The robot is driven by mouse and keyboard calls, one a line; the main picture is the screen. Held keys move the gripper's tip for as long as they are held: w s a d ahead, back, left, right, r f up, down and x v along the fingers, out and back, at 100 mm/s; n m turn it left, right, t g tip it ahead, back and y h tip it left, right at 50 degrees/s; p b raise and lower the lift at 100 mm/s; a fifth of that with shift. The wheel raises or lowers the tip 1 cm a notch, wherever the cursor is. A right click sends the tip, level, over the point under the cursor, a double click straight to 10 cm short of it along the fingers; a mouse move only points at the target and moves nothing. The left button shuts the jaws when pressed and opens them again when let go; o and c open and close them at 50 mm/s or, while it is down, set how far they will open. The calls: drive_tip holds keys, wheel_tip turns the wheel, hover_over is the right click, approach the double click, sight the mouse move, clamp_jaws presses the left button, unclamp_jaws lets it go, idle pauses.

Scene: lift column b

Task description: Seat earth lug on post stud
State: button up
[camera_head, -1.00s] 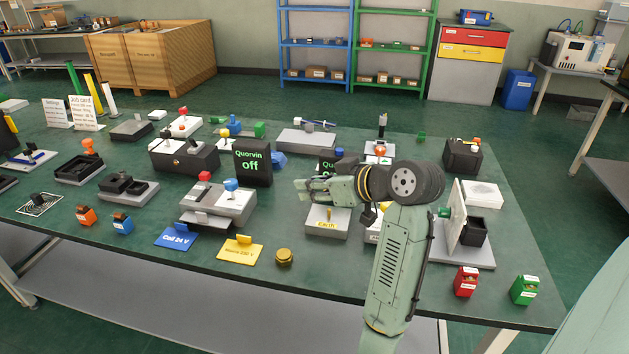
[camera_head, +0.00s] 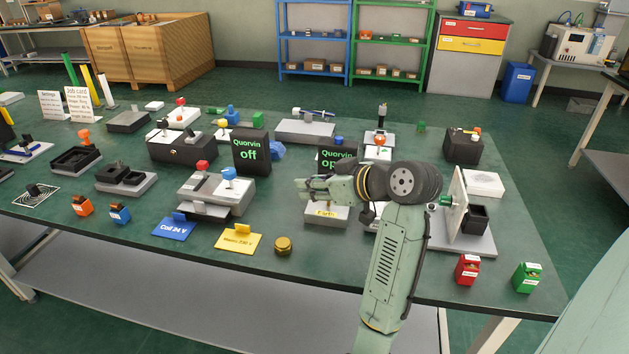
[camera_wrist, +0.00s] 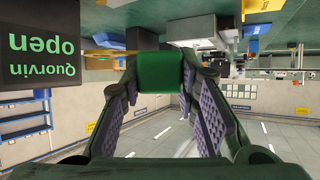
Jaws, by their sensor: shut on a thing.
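My gripper (camera_head: 308,189) hangs low over the back of the grey block with a yellow "Earth" label (camera_head: 326,214). In the wrist view a plain green piece (camera_wrist: 158,70) sits between the fingertips, and the fingers are shut on it. It appears to be the earth lug, though its ring or eye cannot be seen. The post stud is hidden behind or under my gripper, so I cannot tell whether the lug touches it. A round brass nut-like piece (camera_head: 283,246) lies on the table in front and to the left.
A black box reading "Quorvin open" (camera_head: 338,158) stands just behind my gripper; another reads "Quorvin off" (camera_head: 250,151). A grey fixture (camera_head: 215,194) is to the left. An upright white panel (camera_head: 453,204) stands right of my arm.

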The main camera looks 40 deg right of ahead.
drive_tip(key=shift+f+b, duration=0.65)
drive_tip(key=shift+f, duration=0.8)
drive_tip(key=shift+f+b, duration=0.75)
drive_tip(key=shift+f, duration=0.9)
idle(0.7)
drive_tip(key=o, duration=1.1)
drive_tip(key=v, duration=1.2)
